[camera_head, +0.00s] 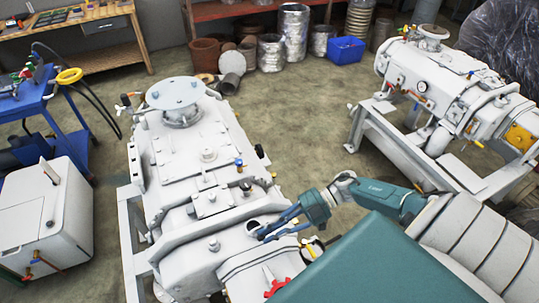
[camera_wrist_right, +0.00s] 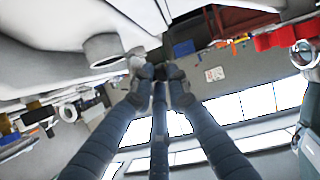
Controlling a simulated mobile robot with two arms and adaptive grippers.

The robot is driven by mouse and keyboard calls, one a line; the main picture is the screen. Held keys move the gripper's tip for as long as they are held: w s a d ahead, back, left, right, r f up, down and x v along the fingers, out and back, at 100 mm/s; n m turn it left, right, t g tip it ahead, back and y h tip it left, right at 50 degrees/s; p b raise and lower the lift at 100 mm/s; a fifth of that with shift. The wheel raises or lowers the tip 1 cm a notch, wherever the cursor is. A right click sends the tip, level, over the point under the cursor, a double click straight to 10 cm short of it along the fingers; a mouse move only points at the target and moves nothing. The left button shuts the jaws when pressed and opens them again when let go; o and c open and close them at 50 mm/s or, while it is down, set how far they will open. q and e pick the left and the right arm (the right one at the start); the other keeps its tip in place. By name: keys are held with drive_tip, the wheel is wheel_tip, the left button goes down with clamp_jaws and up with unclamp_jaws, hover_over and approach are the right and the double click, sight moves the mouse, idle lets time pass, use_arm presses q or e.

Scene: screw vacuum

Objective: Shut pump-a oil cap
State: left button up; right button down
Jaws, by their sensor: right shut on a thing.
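A large white pump (camera_head: 172,150) fills the middle of the head view on a white frame. Which pump is pump-a, I cannot read from a label. My right gripper (camera_head: 268,232) reaches in from the right, low over the pump's near right side. In that view, my right fingers (camera_wrist_right: 163,76) are closed together on a small dark piece (camera_wrist_right: 168,71), likely the oil cap, mostly hidden. Whether it touches the neck I cannot tell. My left gripper is out of view.
A red handwheel (camera_head: 277,287) is close below the right gripper. A second white pump (camera_head: 450,80) stands at the right. A white cabinet (camera_head: 45,215) and blue cart (camera_head: 55,105) stand at the left. The floor between the pumps is clear.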

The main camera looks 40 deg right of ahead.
drive_tip(key=shift+w+d+r+m+g+b, duration=0.2)
drive_tip(key=shift+w+m+g+b, duration=0.55)
drive_tip(key=shift+b, duration=0.35)
drive_tip(key=w+m+g+b, duration=0.1)
drive_tip(key=m+b, duration=0.1)
drive_tip(key=b, duration=0.1)
drive_tip(key=w+m+g+y+b, duration=0.1)
drive_tip(key=m+b, duration=0.1)
drive_tip(key=b, duration=0.2)
drive_tip(key=shift+w+d+f+b, duration=0.15)
drive_tip(key=shift+w+d+b, duration=0.15)
drive_tip(key=shift+w+d, duration=0.1)
drive_tip(key=w+m+g+y+b, duration=0.1)
drive_tip(key=m+b, duration=0.1)
drive_tip(key=b, duration=0.1)
drive_tip(key=w+f+m+b, duration=0.1)
drive_tip(key=m+b, duration=0.1)
drive_tip(key=b, duration=0.2)
drive_tip(key=w+m+g+y+b, duration=0.1)
drive_tip(key=m+b, duration=0.1)
drive_tip(key=b, duration=0.2)
drive_tip(key=shift+d+f+g+y, duration=0.3)
drive_tip(key=shift+g, duration=0.05)
drive_tip(key=shift+w+f+m+y+b, duration=0.1)
drive_tip(key=shift+w+m+y+b, duration=0.2)
drive_tip(key=shift+m+b, duration=0.65)
drive_tip(key=c, duration=2)
unclamp_jaws()
drive_tip(key=shift+d, duration=0.1)
